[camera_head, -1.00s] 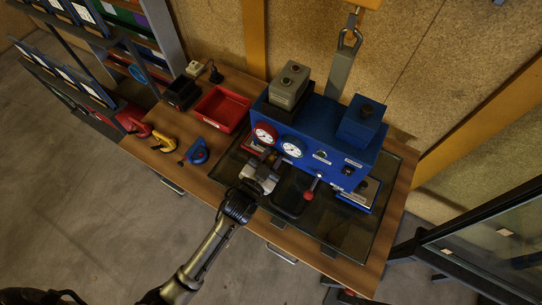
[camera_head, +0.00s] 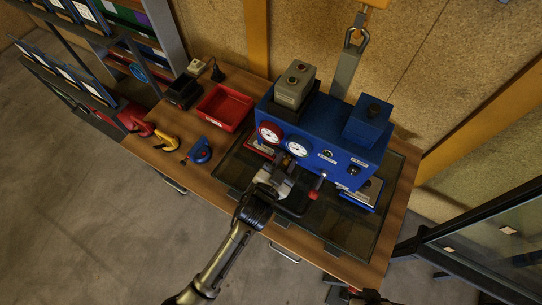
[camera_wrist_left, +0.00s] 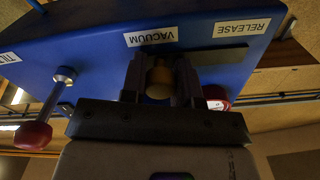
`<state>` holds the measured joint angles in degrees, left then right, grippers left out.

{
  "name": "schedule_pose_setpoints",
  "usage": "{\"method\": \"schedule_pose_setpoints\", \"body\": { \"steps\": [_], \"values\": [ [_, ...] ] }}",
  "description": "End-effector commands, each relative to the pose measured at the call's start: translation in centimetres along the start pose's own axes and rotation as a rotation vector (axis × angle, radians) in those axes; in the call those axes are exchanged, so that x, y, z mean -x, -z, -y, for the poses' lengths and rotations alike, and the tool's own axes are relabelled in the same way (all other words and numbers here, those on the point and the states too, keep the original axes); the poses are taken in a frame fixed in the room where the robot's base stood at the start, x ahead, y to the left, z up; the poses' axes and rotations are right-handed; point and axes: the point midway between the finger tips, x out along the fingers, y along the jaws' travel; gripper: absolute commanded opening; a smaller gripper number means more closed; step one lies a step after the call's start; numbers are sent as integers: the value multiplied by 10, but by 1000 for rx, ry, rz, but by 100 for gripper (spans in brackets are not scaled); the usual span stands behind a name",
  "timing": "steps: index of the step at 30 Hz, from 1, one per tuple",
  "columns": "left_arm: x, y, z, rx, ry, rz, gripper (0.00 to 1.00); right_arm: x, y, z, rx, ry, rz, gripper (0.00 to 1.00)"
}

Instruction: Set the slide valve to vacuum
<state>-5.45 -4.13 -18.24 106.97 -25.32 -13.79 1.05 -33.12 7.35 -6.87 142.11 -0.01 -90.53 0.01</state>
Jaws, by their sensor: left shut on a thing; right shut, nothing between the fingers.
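The blue control unit (camera_head: 335,134) stands on the bench; its front fills the upper left wrist view (camera_wrist_left: 60,50). There, the VACUUM label (camera_wrist_left: 151,37) and the RELEASE label (camera_wrist_left: 242,28) sit by a dark slot. A brass-coloured slide valve knob (camera_wrist_left: 159,82) is between the fingers of my left gripper (camera_wrist_left: 160,85), near the VACUUM end. In the head view, my left gripper (camera_head: 284,172) is at the unit's front and hides the knob. My right gripper (camera_head: 368,298) seems to be the dark shape cut off at the bottom edge; it is shut and empty.
A lever with a red knob (camera_head: 316,185) sticks out right of my left gripper; it also shows in the left wrist view (camera_wrist_left: 35,135). Two gauges (camera_head: 284,139) are above the gripper. A red tray (camera_head: 224,107) and suction cups (camera_head: 199,151) lie to the left.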

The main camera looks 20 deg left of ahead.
Motion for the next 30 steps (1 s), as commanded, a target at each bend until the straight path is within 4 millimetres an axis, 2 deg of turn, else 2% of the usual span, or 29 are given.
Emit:
{"method": "schedule_pose_setpoints", "body": {
  "steps": [4,5,12,19,23,26,30],
  "values": [
    [0,1,-1,0,-2,-1,0,0,0,0,0,1,1,0],
    [0,1,-1,0,-3,-1,30,0,0,0,0,1,1,0],
    [0,1,-1,1,-1,-1,53,0,-1,1,-4,4,2,0],
    [1,0,0,0,0,-1,54,0,0,3,-9,8,1,0],
    [7,-1,0,0,0,0,54,-1,-1,4,-11,10,1,0],
    [21,-2,0,1,-1,1,54,-3,-1,4,-11,10,1,0],
    [48,-2,-1,1,-2,2,54,-7,-3,4,-11,10,1,0]
  ]
}}
